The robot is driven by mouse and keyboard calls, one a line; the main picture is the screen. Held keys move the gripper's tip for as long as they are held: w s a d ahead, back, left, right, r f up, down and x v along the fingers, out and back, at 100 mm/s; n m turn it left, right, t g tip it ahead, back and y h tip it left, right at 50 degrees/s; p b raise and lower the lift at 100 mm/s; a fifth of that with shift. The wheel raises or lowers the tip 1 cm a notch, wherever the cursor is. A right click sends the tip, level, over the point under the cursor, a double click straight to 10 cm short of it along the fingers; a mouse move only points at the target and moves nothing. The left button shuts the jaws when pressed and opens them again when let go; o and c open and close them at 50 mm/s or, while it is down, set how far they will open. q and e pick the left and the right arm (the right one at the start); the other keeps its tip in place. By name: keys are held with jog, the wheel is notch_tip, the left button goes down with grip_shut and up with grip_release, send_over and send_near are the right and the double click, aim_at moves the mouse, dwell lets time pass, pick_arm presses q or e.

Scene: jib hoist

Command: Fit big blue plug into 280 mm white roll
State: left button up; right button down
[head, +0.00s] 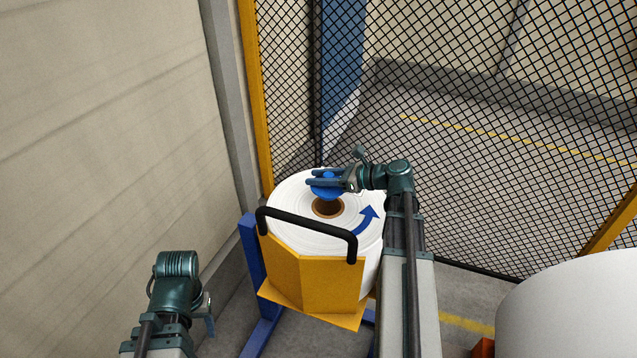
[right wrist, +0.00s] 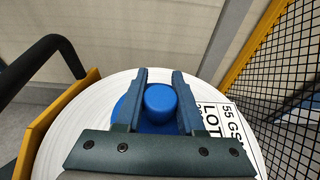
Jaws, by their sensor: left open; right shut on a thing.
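The white roll (head: 295,230) stands on end, with an open brown core (head: 328,207) in its top face. The big blue plug (head: 327,190) is between the fingers of my right gripper (head: 325,180), which is shut on it. In the head view the plug shows just behind the core opening and covers its far edge; it looks held above the roll. In the right wrist view the plug's round knob (right wrist: 160,99) sits between the fingers, its wider flange partly hidden, and the core cannot be seen. My left gripper (head: 207,316) is open and empty, low at the left.
A yellow plate (head: 312,285) with a black handle (head: 305,232) stands at the roll's near side, on a blue frame (head: 250,262). A black mesh fence (head: 480,150) is behind and right. A wall closes the left. Another white roll (head: 580,310) stands lower right.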

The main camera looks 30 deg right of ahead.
aim_at(319, 189)
jog(key=shift+f, duration=0.1)
jog(key=shift+f+b, duration=1.65)
jog(key=shift+b, duration=0.15)
jog(key=shift+f+b, duration=0.3)
jog(key=shift+f+b, duration=0.95)
jog(key=shift+f+b, duration=0.6)
dwell(0.3)
jog(key=shift+c, duration=2.2)
grip_release()
